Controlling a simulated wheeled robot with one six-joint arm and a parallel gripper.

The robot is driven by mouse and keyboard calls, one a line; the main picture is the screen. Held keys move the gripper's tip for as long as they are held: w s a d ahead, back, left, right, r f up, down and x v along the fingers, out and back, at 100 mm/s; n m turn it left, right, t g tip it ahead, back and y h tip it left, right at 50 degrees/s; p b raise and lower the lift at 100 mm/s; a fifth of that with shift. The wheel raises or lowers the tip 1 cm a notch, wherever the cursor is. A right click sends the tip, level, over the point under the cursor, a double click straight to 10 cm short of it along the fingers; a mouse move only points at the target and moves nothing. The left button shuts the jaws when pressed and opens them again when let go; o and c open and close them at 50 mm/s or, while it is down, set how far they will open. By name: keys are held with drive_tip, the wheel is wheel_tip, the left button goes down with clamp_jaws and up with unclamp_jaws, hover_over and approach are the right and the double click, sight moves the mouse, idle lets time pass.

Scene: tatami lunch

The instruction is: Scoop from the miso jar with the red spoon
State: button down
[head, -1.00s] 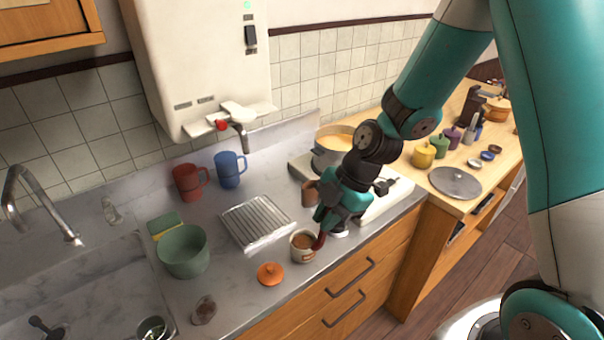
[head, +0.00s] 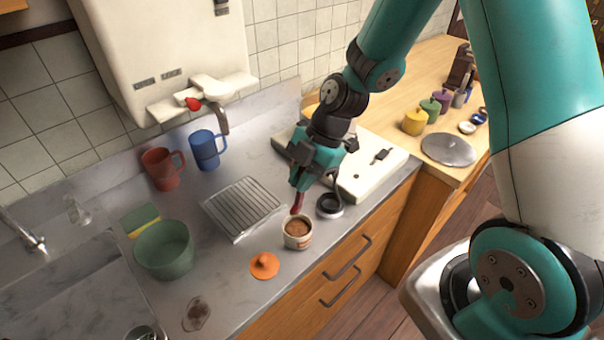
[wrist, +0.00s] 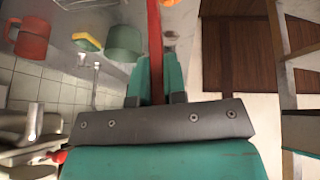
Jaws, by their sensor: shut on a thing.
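The miso jar (head: 298,234) stands open on the counter near its front edge, with brown paste inside. Its orange lid (head: 264,265) lies on the counter to the left. My gripper (head: 302,180) is shut on the red spoon (head: 297,203), behind and above the jar. The spoon points down, its lower end near the jar's back rim; I cannot tell whether it touches. In the wrist view the red spoon (wrist: 154,40) runs up between the teal fingertips (wrist: 156,75). The spoon's bowl is not clear, and I cannot tell if it carries miso.
A black ring-shaped item (head: 330,205) sits right of the jar.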

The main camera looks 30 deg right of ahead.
wheel_tip(320, 180, down, 9)
drive_tip(key=b, duration=0.7)
drive_tip(key=shift+a+r, duration=0.1)
drive_tip(key=shift+a, duration=0.05)
idle(0.3)
drive_tip(key=shift+d+b, duration=0.2)
drive_tip(key=shift+b, duration=0.25)
drive_tip(key=shift+r, duration=0.15)
idle(0.6)
drive_tip(key=shift+r+p, duration=3)
drive_tip(key=shift+r, duration=1.2)
